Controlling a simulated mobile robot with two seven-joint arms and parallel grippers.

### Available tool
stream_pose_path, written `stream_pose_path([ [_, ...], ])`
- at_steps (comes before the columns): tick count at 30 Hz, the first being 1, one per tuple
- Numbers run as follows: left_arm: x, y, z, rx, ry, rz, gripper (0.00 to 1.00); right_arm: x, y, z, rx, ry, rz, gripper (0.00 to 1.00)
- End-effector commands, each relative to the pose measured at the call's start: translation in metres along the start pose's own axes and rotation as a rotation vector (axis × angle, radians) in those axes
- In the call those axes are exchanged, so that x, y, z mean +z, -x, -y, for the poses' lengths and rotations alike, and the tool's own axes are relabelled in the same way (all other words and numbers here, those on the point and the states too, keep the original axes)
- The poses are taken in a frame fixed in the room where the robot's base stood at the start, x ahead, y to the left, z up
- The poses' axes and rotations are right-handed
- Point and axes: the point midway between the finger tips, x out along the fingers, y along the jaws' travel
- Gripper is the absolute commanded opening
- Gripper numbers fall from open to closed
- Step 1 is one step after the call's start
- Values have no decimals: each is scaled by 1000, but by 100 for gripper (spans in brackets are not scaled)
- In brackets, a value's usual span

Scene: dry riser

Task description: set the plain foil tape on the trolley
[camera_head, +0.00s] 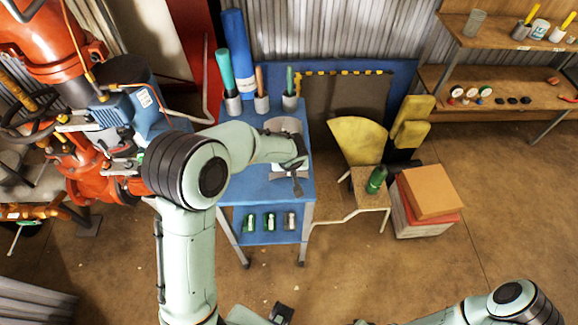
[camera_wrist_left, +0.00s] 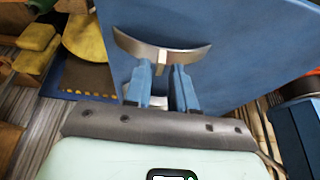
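The blue trolley (camera_head: 238,191) stands in the middle of the head view. A silver-grey curved band (camera_head: 285,124), which looks like the foil tape, shows at its top beyond my left forearm, which hides part of it. In the left wrist view the band (camera_wrist_left: 190,56) appears as an arc against the blue surface. My left gripper (camera_head: 297,186) is over the right part of the trolley top. Its fingers (camera_wrist_left: 164,68) point at the band's middle with a narrow gap between them. Whether they grip it is unclear.
Holders with rolled or handled items (camera_head: 262,103) line the trolley's back edge. Several green-labelled cans (camera_head: 270,222) stand on its lower shelf. Red pipework (camera_head: 88,170) is close on the left. A chair with a green bottle (camera_head: 376,180) and stacked boxes (camera_head: 430,192) are to the right.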

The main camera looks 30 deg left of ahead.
Motion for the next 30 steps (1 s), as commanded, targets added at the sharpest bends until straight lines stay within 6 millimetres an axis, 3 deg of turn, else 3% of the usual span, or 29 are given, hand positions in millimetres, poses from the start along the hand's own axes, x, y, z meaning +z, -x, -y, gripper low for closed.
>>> stream_pose_path([
  [9, 0, 1, 0, 1, 0, -1, 32, 0, 0, 0, 0, 0, 0, 43],
  [13, -1, 11, -1, 4, 0, -2, 32, 0, 0, 0, 0, 0, 0, 43],
  [24, -1, 86, -1, 5, 1, -4, 32, 0, -1, 0, 0, 0, 0, 43],
  [30, -1, 113, 0, 3, 1, -2, 32, 0, 0, 0, 0, 0, 0, 43],
])
